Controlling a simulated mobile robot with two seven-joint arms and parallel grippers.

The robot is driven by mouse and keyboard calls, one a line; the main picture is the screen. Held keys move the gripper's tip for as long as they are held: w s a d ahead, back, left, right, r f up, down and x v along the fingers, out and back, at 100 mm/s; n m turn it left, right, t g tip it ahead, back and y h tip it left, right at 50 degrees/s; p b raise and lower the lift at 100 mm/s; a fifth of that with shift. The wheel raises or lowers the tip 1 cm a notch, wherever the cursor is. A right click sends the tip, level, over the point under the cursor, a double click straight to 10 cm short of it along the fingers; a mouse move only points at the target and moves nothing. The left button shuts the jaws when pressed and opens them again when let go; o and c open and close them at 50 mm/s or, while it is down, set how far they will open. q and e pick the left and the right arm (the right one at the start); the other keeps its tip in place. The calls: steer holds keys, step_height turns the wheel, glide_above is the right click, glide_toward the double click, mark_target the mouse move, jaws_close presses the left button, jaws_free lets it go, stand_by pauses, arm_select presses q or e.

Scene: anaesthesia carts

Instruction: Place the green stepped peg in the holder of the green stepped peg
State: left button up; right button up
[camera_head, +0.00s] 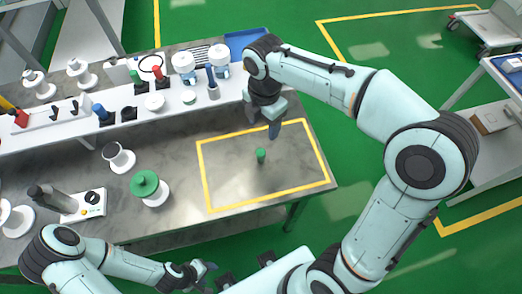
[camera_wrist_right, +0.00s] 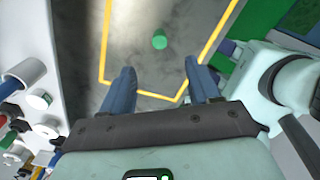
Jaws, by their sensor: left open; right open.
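The green stepped peg (camera_head: 261,155) stands on the grey table inside the yellow taped rectangle; it also shows in the right wrist view (camera_wrist_right: 159,41). My right gripper (camera_head: 275,127) is open and empty, above the table just behind the peg and apart from it. Its two blue fingers (camera_wrist_right: 159,72) show spread in the wrist view. My left gripper (camera_head: 205,270) is open and empty in front of the table's front edge. A white round piece with a green top (camera_head: 189,97) is on the raised shelf; I cannot tell whether it is the peg's holder.
The raised white shelf (camera_head: 130,130) along the back carries blue, red, black and white parts. A white spool with a green disc (camera_head: 146,185) stands left of the taped area. A blue tray (camera_head: 245,42) is at the back. The taped area is otherwise clear.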

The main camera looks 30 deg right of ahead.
steer(key=b, duration=0.1)
glide_above(261, 152)
steer(key=shift+n, duration=0.3)
steer(key=f, duration=0.7)
steer(key=shift+d+f, duration=0.15)
steer(key=shift+d, duration=0.25)
steer(key=shift+w+a+f+b, duration=0.1)
steer(key=shift+a+f+b, duration=0.1)
steer(key=shift+f, duration=1.3)
steer(key=shift+a+f+b, duration=0.1)
steer(key=shift+a+f, duration=0.1)
steer(key=shift+f, duration=1.3)
arm_select(q)
steer(key=shift+s+f, duration=0.3)
steer(key=shift+f, duration=0.2)
steer(key=shift+s+f, duration=0.3)
steer(key=shift+f, duration=0.2)
arm_select(e)
steer(key=shift+c, duration=0.2)
jaws_close()
steer(key=shift+r, duration=0.15)
arm_select(q)
steer(key=shift+w+r+p, duration=0.65)
steer(key=shift+r+p, duration=0.15)
steer(key=shift+r, duration=0.2)
steer(key=shift+w+r+p, duration=0.65)
steer(key=shift+r+p, duration=0.15)
steer(key=shift+r, duration=0.15)
arm_select(e)
step_height(261, 152, up, 20)
